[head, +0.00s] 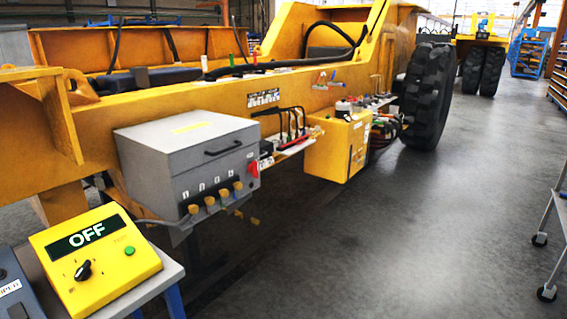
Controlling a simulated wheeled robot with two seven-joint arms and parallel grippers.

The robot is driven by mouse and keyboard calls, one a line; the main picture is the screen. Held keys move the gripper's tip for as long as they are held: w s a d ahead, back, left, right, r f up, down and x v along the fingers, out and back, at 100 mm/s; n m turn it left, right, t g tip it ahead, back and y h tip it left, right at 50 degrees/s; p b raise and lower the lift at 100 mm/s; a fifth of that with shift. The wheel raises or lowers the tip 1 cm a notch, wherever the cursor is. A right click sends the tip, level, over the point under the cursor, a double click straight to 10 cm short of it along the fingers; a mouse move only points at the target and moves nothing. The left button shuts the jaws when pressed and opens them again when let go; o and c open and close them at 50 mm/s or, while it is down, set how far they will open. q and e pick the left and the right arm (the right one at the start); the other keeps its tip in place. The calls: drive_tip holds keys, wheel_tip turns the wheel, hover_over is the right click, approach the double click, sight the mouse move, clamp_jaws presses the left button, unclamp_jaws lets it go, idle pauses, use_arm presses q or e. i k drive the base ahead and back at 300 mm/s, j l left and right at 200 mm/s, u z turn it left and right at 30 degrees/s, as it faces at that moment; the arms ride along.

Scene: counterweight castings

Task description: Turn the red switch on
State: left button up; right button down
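A red switch (253,169) sits on the right side of a grey box (190,150) mounted on the yellow vehicle frame. It is small in the picture, and I cannot tell its position from its shape. A yellow tester box (125,272) at the lower left shows "OFF" on its dark display (86,236). It has a black knob (83,270) and a green button (130,251). Neither of my grippers shows in the head view.
The grey box has a front handle (223,147) and several brass-coloured connectors (210,201) low on its front. A yellow box (340,147) and a large tyre (429,95) stand farther right. A cart (552,240) is at the right edge. The grey floor (420,230) between is clear.

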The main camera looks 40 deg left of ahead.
sight(253, 168)
drive_tip(key=i+u, duration=0.15)
drive_tip(key=i, duration=0.35)
drive_tip(key=i+l+u, duration=0.2)
drive_tip(key=i, duration=0.25)
drive_tip(key=i+l+u, duration=0.15)
drive_tip(key=i, duration=0.3)
drive_tip(key=i+l+u, duration=0.2)
drive_tip(key=i+u, duration=0.2)
drive_tip(key=i+l+u, duration=0.85)
drive_tip(key=l+u, duration=0.3)
drive_tip(key=l, duration=0.05)
